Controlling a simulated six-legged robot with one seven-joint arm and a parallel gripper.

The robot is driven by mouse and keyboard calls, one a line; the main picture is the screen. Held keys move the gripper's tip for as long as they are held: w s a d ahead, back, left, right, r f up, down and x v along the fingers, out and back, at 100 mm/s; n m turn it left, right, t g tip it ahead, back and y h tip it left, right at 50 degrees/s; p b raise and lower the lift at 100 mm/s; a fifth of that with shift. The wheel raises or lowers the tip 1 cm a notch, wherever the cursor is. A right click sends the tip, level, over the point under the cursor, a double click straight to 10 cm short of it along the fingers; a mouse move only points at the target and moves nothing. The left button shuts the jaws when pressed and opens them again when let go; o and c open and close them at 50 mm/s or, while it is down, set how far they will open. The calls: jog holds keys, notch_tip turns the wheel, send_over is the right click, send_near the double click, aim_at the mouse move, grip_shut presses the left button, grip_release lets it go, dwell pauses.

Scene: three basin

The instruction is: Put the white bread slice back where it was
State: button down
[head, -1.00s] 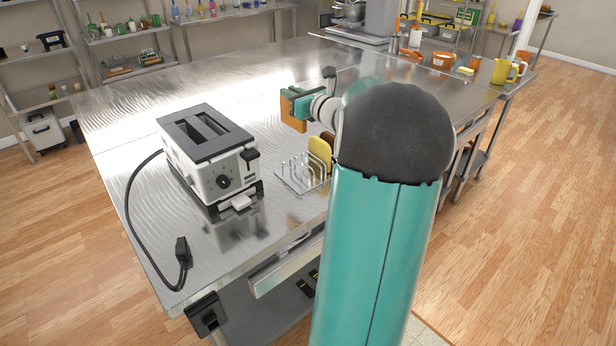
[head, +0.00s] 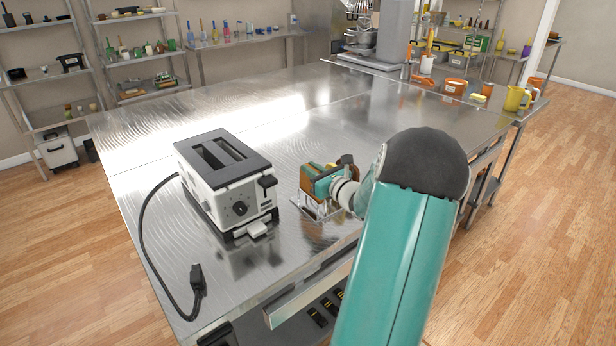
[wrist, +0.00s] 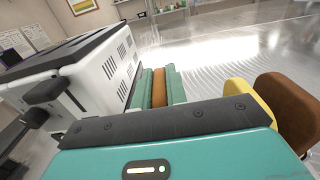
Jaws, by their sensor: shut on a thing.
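My gripper (head: 322,180) is shut on a bread slice with an orange-brown edge. The slice (wrist: 159,86) shows edge-on between the two teal fingers in the wrist view, so its face colour is hidden there. In the head view the gripper is low over the wire toast rack (head: 318,212), right of the toaster. I cannot tell whether the held slice touches the rack. A yellow slice (wrist: 248,100) and a dark brown slice (wrist: 287,108) stand side by side to the right of the gripper in the wrist view; my gripper mostly hides them in the head view.
A white toaster (head: 228,180) with a dark top and two slots stands left of the rack; its slots look empty. Its black cord (head: 143,235) lies on the steel table (head: 130,150). The table behind the rack is clear. Jugs and tubs (head: 515,98) stand far right.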

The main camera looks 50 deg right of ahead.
jog(key=f, duration=0.3)
jog(key=shift+w+d, duration=0.15)
jog(key=shift+d, duration=0.05)
jog(key=shift+a, duration=0.15)
jog(key=c, duration=1.4)
grip_release()
jog(key=shift+f, duration=0.15)
